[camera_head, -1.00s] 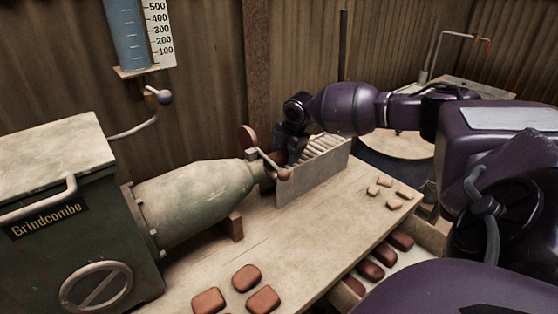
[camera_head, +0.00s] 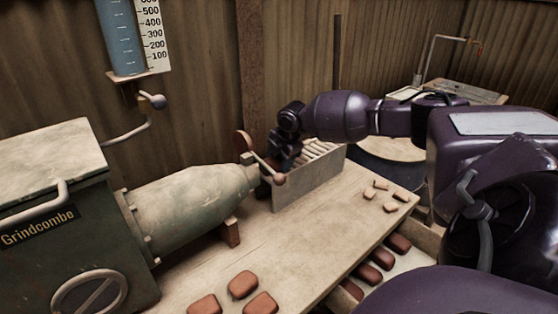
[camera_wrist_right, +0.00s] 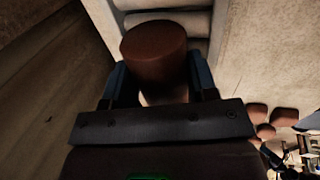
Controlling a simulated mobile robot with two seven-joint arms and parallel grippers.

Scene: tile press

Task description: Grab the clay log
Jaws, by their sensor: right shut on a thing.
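The clay log is a reddish-brown cylinder (camera_wrist_right: 155,48) between the two blue fingers of my right gripper (camera_wrist_right: 160,78) in the right wrist view. The gripper is shut on it. In the head view my right gripper (camera_head: 283,160) is between the press nozzle and the pale open box, close to both. The log is mostly hidden there by the gripper and nozzle. My left gripper is not in view.
The grey-green press (camera_head: 190,207) lies along the bench (camera_head: 285,250), with a ball-ended lever (camera_head: 279,179) at its nozzle. The box (camera_head: 308,183) holds pale pieces. Red-brown blocks (camera_head: 243,284) lie at the front, small pale pieces (camera_head: 382,184) at right.

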